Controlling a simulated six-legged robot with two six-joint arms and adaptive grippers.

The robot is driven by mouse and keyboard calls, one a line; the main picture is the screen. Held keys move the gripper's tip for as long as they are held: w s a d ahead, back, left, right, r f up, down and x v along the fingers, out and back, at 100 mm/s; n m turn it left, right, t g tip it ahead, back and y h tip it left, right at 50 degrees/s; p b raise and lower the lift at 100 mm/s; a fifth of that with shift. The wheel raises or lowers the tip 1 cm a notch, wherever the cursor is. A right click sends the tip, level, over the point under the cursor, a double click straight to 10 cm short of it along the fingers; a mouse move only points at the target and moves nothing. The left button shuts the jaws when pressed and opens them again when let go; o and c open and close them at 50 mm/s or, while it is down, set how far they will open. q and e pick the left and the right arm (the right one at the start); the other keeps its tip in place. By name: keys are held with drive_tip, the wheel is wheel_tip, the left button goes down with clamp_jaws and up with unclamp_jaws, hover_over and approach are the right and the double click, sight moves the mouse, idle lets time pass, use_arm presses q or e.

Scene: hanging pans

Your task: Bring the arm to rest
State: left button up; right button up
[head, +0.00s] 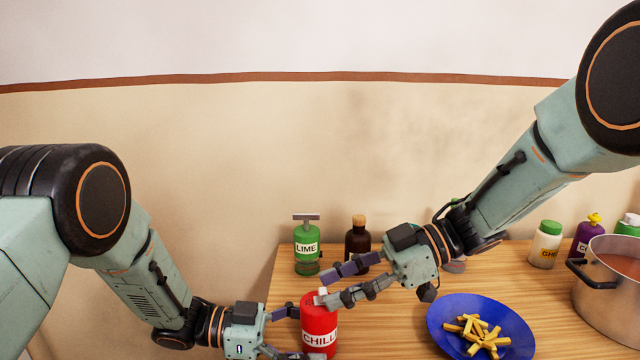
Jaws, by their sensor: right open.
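My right gripper (335,281) is open, its two fingers pointing left. Its lower fingertip overlaps the top of the red CHILLI bottle (320,323) in the picture; I cannot tell whether they touch. My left gripper (305,334) is low at the bottom edge. Its upper finger reaches the left side of the bottle and its lower finger passes in front of the bottle's base. Whether it grips the bottle cannot be seen. The bottle stands upright at the front of the wooden table (400,322).
A green LIME bottle (307,245) and a dark corked bottle (358,243) stand behind. A blue plate (440,321) of fries lies right of the bottle. A soup pot (602,305), a white green-capped jar (545,248) and a purple bottle (584,240) are at right. A wall closes the back.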

drive_tip(key=a, duration=0.2)
drive_tip(key=shift+s+a+f, duration=0.1)
drive_tip(key=shift+s+a, duration=0.05)
drive_tip(key=shift+a, duration=0.25)
drive_tip(key=w+d+r, duration=0.2)
drive_tip(key=d+r, duration=0.1)
drive_tip(key=d, duration=0.3)
drive_tip(key=w+d+r+t+y, duration=0.1)
drive_tip(key=d+r, duration=0.2)
drive_tip(key=d, duration=0.3)
drive_tip(key=shift+w+d+t, duration=0.25)
drive_tip(key=shift+w+t, duration=0.05)
drive_tip(key=shift+w, duration=0.05)
drive_tip(key=shift+a, duration=0.1)
